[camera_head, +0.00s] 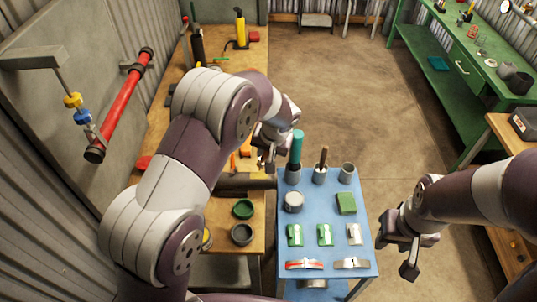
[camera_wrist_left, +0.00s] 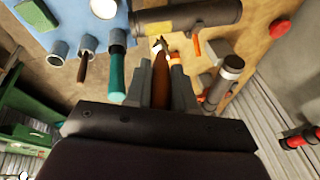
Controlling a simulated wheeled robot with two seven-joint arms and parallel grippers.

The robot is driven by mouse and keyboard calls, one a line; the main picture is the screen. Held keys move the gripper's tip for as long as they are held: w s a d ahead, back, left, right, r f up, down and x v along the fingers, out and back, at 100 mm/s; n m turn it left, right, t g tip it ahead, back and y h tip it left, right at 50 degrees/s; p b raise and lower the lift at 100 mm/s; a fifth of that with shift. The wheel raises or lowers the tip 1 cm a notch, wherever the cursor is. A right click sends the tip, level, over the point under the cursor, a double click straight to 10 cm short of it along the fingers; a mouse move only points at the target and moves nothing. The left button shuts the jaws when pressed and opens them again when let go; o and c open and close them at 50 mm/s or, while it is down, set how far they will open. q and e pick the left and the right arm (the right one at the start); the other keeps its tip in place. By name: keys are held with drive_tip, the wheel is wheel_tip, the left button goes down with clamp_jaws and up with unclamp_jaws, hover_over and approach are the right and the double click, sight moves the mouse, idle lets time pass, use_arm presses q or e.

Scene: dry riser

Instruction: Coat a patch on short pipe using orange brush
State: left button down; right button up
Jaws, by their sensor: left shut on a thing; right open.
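My left gripper (camera_head: 268,158) is above the bench edge, left of the blue cart. In the left wrist view its fingers (camera_wrist_left: 162,88) are shut on a brown-orange handle, likely the orange brush (camera_wrist_left: 160,90); its pale tip points away from the wrist. A short dark grey pipe (camera_wrist_left: 215,12) with a yellowish patch (camera_wrist_left: 159,28) lies just beyond that tip. In the head view the pipe (camera_head: 240,184) is partly hidden by my left arm. I cannot tell whether brush and pipe touch. My right gripper (camera_head: 398,250) is open and empty, right of the cart.
The blue cart (camera_head: 318,215) holds a teal-handled tool (camera_head: 297,147) and a brown-handled tool (camera_head: 323,157) in cups, an empty cup (camera_head: 347,172), a green block (camera_head: 346,203) and clamps. A red pipe (camera_head: 122,103) is on the left wall. Floor (camera_head: 340,90) beyond the cart is clear.

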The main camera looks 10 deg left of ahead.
use_arm(q)
drive_tip(key=shift+d+r+p, duration=0.1)
drive_tip(key=shift+r+p, duration=0.45)
drive_tip(key=shift+r, duration=0.6)
